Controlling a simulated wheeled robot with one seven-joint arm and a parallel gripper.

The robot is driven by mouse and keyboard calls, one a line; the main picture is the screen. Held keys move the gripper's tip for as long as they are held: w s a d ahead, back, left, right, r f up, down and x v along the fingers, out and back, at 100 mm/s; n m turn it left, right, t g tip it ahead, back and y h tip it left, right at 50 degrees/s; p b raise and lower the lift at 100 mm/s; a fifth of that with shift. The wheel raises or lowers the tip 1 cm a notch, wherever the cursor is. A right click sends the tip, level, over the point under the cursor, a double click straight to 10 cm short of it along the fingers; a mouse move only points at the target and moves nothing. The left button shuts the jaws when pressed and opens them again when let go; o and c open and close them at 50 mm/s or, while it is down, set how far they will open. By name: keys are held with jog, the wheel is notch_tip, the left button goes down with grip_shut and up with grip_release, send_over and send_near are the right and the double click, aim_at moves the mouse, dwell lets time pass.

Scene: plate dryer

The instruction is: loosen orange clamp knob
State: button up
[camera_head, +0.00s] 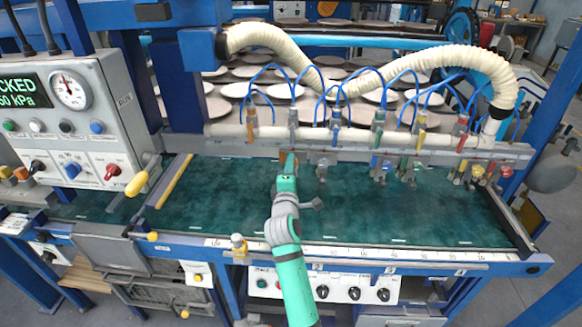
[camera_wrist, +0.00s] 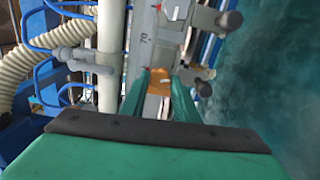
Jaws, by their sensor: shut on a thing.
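The orange clamp knob (camera_wrist: 159,82) sits between the two green fingers of my gripper (camera_wrist: 159,95) in the wrist view, against the grey rail. In the head view the knob (camera_head: 291,160) shows as a small orange patch just beyond my gripper (camera_head: 288,173), at the rail above the green bed. My gripper is shut on the knob, and the fingers hide its sides. Whether the knob has turned cannot be told.
Other clamps (camera_head: 383,166) with coloured tags hang along the rail to the right. A cream ribbed hose (camera_head: 370,80) and blue tubes run above the rail. The green bed (camera_head: 420,215) is clear. A control box (camera_head: 75,120) with a gauge stands at left.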

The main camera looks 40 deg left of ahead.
jog(key=shift+f+n, duration=0.1)
jog(key=shift+n, duration=1)
jog(key=o, duration=1.1)
jog(key=shift+c, duration=0.2)
jog(key=shift+s+d, duration=0.1)
jog(key=shift+s, duration=0.05)
jog(key=v, duration=1)
jog(key=shift+s, duration=0.25)
jog(key=shift+d, duration=0.1)
